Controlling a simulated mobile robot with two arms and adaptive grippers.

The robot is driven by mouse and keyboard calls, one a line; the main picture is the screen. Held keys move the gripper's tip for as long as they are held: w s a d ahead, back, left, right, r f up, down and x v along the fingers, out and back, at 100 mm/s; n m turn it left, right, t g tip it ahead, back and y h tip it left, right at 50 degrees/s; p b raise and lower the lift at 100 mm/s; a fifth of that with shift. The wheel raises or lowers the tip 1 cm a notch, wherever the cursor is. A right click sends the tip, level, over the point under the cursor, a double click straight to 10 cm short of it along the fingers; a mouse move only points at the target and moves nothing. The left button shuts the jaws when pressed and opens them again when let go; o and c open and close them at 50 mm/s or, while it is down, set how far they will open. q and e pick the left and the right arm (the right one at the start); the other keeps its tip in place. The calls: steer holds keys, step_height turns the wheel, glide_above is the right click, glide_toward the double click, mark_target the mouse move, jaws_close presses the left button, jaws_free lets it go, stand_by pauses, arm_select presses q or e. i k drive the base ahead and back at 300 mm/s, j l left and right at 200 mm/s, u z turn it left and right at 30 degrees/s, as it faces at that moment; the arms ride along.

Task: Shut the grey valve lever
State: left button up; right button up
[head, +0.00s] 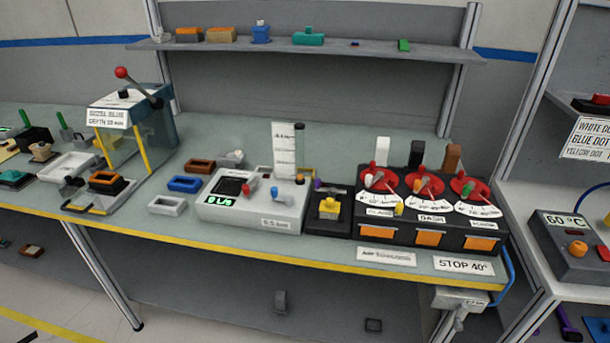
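A light grey fitting (460,300) hangs under the bench's front edge at the right, with a small lever-like part pointing down and a small label. A blue tube (510,272) curves close to its right side. I cannot tell for sure that this is the grey valve lever, nor whether it stands open or shut. A white pressure module (250,212) with a green display, a red knob and a small blue part sits on the bench; its label seems to read 0.5 bar. Neither of my grippers is in view.
A black module (430,225) with several red dials stands on the bench at the right, behind a STOP 40° sign (463,265). A press with a red-knobbed lever (138,85) stands at the left. Another bench with a 60 °C box (572,248) is at the far right.

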mark_target(459, 326)
steer(key=z, duration=1.35)
